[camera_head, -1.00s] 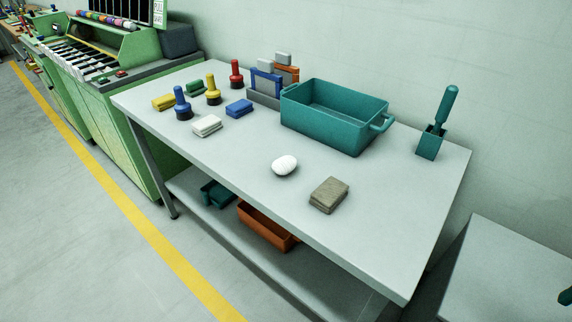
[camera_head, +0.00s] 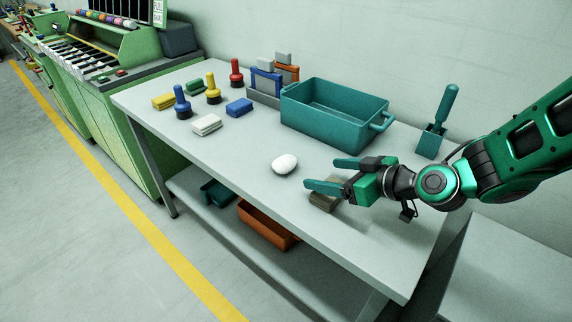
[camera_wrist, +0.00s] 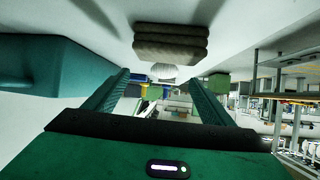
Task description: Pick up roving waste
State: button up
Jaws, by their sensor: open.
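A white rounded lump (camera_head: 284,164), which looks like the roving waste, lies on the grey table (camera_head: 230,165) near its front middle. My gripper (camera_head: 322,173) is open and empty to the right of the lump, its fingers pointing left toward it and apart from it. In the wrist view the lump (camera_wrist: 163,71) shows beyond and between the open fingers (camera_wrist: 160,79). A teal bin (camera_head: 330,132) with an open top stands behind the lump.
A grey-brown folded pad (camera_head: 322,199) lies below my gripper, partly hidden by it; it also shows in the wrist view (camera_wrist: 170,42). A teal holder with a handled tool (camera_head: 431,142) stands at the back right. Coloured bobbins and pads, such as a white pad (camera_head: 206,125), stand left.

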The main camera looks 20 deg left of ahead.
aim_at(292, 166)
jog(key=a, duration=0.3)
jog(key=shift+s+f+y, duration=0.1)
jog(key=shift+f+y, duration=0.15)
jog(key=shift+y, duration=0.15)
jog(key=x, duration=1)
jog(key=shift+w+a+r, duration=0.1)
jog(key=shift+w+a, duration=0.05)
jog(key=shift+w, duration=0.3)
jog(key=c, duration=1.1)
